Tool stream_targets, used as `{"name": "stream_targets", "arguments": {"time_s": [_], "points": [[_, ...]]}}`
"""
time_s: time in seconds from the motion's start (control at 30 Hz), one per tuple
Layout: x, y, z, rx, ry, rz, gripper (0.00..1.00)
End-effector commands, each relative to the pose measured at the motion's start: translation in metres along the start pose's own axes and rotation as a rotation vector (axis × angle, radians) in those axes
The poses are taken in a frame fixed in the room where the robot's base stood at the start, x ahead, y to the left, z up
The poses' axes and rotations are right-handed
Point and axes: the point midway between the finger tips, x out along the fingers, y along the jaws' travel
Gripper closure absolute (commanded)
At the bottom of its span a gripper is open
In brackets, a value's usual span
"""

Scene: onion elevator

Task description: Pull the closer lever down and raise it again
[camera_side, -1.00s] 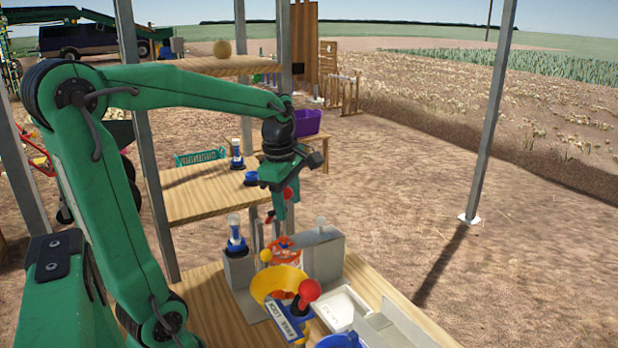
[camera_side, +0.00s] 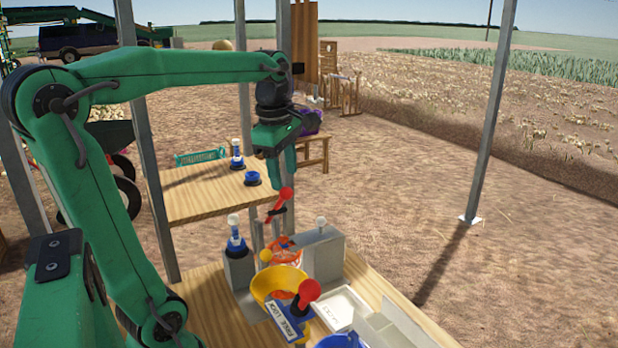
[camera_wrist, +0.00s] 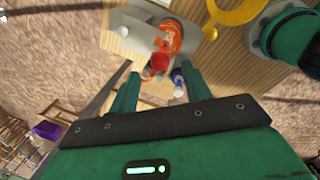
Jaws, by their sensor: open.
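Two red-knobbed levers are in the side view. The near lever (camera_side: 308,292) stands tilted beside the yellow funnel, by a white label plate (camera_side: 284,321). The far lever (camera_side: 279,203) rises behind the orange cage-like part (camera_side: 285,250), its red knob up. My gripper (camera_side: 279,176) hangs fingers down just above the far lever's knob, apart from it as far as I can tell. In the wrist view my gripper (camera_wrist: 160,88) is open and empty, and a red knob (camera_wrist: 160,62) shows beyond and between its fingers.
The yellow funnel (camera_side: 278,280) sits between the levers. A grey block (camera_side: 324,255) and a blue-and-white switch (camera_side: 236,240) flank the orange part. A wooden table (camera_side: 195,200) stands behind, with a steel post (camera_side: 490,110) at right.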

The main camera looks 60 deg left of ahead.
Motion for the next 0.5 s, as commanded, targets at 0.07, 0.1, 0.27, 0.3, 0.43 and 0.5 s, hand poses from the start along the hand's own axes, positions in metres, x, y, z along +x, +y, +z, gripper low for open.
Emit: {"name": "stream_targets", "arguments": {"time_s": [0.07, 0.1, 0.27, 0.3, 0.43, 0.5], "points": [[0.0001, 0.0000, 0.0000, 0.001, 0.000, 0.000, 0.64], [0.0001, 0.0001, 0.0001, 0.003, 0.000, 0.000, 0.72], [-0.0003, -0.0001, 0.0008, 0.049, 0.000, -0.002, 1.00], [-0.0005, -0.0002, 0.0012, 0.073, 0.000, -0.004, 1.00], [-0.0018, -0.0007, 0.0031, 0.188, 0.000, -0.009, 1.00], [-0.0028, -0.0010, 0.0044, 0.272, -0.001, -0.013, 1.00]]}}
